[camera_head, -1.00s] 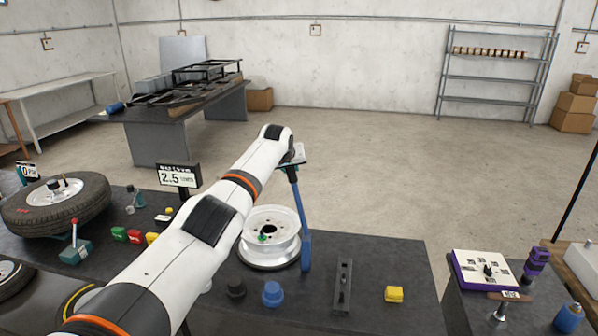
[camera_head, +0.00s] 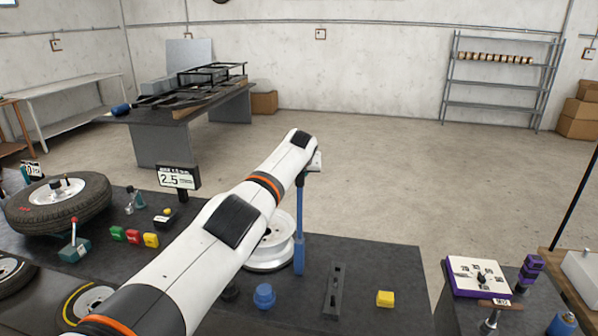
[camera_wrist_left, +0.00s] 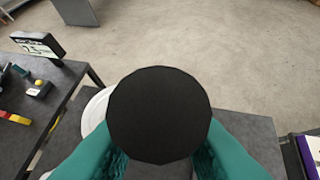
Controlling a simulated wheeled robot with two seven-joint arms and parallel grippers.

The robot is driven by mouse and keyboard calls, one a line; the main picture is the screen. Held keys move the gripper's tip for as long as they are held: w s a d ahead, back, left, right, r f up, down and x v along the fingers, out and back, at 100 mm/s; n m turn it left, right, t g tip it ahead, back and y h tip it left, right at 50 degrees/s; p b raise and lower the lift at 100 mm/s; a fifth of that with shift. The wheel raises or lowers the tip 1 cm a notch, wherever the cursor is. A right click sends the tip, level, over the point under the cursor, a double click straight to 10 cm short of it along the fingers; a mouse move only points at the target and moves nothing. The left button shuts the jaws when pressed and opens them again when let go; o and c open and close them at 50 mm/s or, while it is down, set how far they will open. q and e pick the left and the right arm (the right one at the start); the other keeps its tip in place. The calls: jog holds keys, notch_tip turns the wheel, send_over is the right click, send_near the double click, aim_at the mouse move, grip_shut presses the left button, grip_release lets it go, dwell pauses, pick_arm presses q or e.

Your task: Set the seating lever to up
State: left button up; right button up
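The seating lever, as I take it, is the blue upright bar (camera_head: 299,238) beside the wheel rim (camera_head: 272,254) on the near dark table. It stands nearly upright. In the left wrist view its round black knob (camera_wrist_left: 158,115) fills the middle, between my teal fingers. My left gripper (camera_head: 308,168) is at the lever's top end, mostly hidden behind my own arm in the head view. The fingers lie on both sides of the knob and look closed around the lever under it; the fingertips are hidden by the knob. My right gripper is not in view.
A blue knob-shaped part (camera_head: 264,295), a slotted dark bar (camera_head: 334,291) and a yellow block (camera_head: 385,299) lie in front of the rim. A display reading 2.5 (camera_head: 179,177) and a tyre (camera_head: 58,203) stand left. Open floor lies behind the table.

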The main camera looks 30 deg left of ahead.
pick_arm(q)
jog(key=shift+o, duration=0.8)
jog(key=shift+d, duration=0.2)
jog(key=shift+w+d, duration=0.1)
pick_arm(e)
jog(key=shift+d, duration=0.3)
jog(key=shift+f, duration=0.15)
